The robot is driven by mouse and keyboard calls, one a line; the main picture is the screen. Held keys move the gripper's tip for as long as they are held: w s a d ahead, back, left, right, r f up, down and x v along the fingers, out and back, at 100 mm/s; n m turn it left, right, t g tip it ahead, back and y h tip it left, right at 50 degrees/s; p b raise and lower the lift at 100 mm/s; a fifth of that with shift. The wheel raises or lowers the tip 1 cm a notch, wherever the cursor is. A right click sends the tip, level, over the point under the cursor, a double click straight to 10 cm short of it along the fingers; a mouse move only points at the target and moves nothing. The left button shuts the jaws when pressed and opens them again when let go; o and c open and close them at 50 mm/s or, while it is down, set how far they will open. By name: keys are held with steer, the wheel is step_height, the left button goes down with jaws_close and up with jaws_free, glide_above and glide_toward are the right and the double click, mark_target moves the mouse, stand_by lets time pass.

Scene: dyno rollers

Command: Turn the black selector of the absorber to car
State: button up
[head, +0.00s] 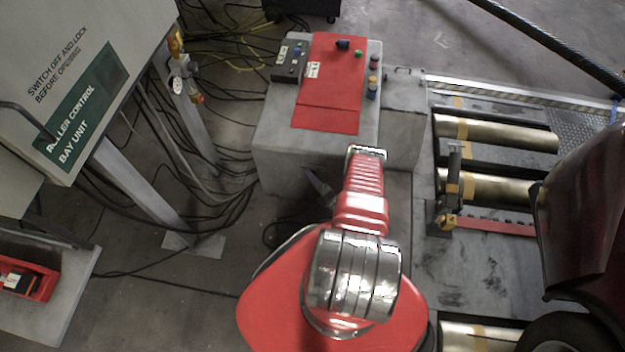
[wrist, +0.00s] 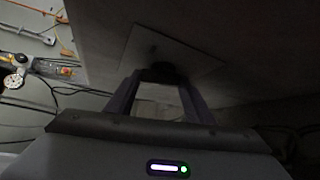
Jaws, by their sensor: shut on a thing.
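In the wrist view, the two fingers of my gripper (wrist: 163,78) reach forward to a pale plate (wrist: 200,58) on a dark grey face. Between the fingertips is a small dark knob, the black selector (wrist: 161,68); my gripper is shut on it. The view is dim, and neither the selector's pointer nor any lettering can be read. In the head view, my red arm stretches to the front of a grey cabinet (head: 283,150) with a red top panel (head: 330,85). The selector is hidden there.
Several coloured buttons and a small grey control box (head: 288,62) are on the cabinet top. The Roller Control Bay Unit (head: 85,110) stands left, with cables on the floor. Brass rollers (head: 490,132) and a dark red car (head: 590,210) are right.

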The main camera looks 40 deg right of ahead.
steer(key=shift+s+f, duration=0.1)
steer(key=shift+f, duration=0.05)
steer(key=o, duration=1)
steer(key=shift+o, duration=0.2)
steer(key=v, duration=1.3)
steer(key=shift+s, duration=0.3)
steer(key=shift+c, duration=0.5)
